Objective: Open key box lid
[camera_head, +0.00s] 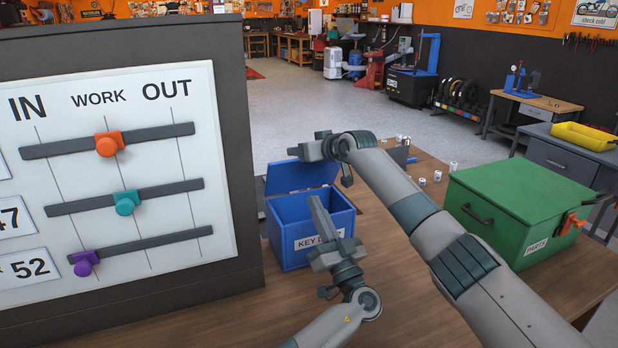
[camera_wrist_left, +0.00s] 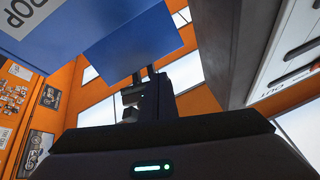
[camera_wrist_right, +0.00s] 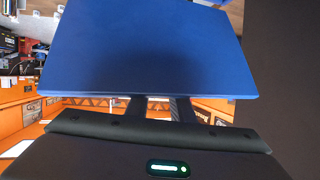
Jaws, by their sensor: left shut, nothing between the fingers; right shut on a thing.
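The blue key box (camera_head: 290,242) stands on the wooden table, with a partly hidden label on its front. Its lid (camera_head: 300,176) is raised at the back, so the box stands open. My right gripper (camera_head: 298,151) is at the lid's upper edge and shut on it; the lid (camera_wrist_right: 150,50) fills much of the right wrist view. My left gripper (camera_head: 318,215) is shut and empty in front of the box, hiding part of its front and opening. The left wrist view shows the lid (camera_wrist_left: 130,40) beyond the left fingers (camera_wrist_left: 150,95). The box's inside is mostly hidden.
A board (camera_head: 225,250) with sliders stands close on the left. A green parts box (camera_head: 530,205) with an orange latch sits on the right. Several small cylinders (camera_head: 437,176) stand behind my right arm. Bare tabletop (camera_head: 235,315) lies in front of the key box.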

